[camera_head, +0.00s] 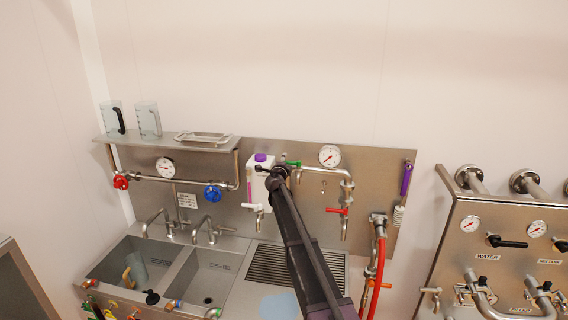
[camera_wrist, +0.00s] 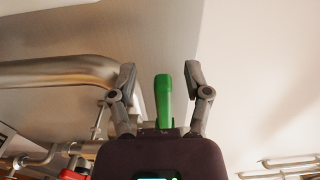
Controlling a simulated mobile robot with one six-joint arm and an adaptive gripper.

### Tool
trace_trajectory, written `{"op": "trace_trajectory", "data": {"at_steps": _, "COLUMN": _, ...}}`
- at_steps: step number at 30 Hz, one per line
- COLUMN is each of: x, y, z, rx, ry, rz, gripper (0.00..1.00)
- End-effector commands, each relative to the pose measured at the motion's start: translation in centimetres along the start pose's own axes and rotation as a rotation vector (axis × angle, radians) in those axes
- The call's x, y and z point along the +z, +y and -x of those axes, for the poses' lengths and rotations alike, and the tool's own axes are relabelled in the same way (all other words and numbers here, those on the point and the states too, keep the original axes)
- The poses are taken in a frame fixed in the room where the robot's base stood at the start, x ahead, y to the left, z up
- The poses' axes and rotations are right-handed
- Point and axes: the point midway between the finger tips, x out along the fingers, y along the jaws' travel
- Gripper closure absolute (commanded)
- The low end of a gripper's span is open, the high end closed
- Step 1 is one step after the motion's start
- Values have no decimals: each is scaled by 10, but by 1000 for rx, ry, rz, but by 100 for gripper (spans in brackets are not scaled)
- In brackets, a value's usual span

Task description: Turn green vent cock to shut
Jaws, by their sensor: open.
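The green vent cock's handle (camera_wrist: 163,97) stands between the two fingers of my gripper (camera_wrist: 160,75) in the wrist view, with a gap on each side. The fingers are open, and neither visibly touches the handle. The lower end of the handle and its valve body are hidden behind my gripper's palm. In the head view a bit of the green vent cock (camera_head: 293,163) shows just right of my gripper (camera_head: 280,172), below and left of a round gauge; my arm hides much of that spot.
A steel pipe (camera_wrist: 60,72) runs close left of my gripper. In the head view a red-handled tap (camera_head: 337,210) hangs to the right and a white dispenser with a purple top (camera_head: 260,160) is just left. A double sink (camera_head: 165,270) lies below.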

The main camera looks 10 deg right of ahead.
Motion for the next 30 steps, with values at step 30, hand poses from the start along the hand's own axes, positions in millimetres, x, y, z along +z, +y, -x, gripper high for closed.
{"op": "trace_trajectory", "data": {"at_steps": 30, "x": 0, "y": 0, "z": 89, "rx": 0, "ry": 0, "rz": 1, "gripper": 37}}
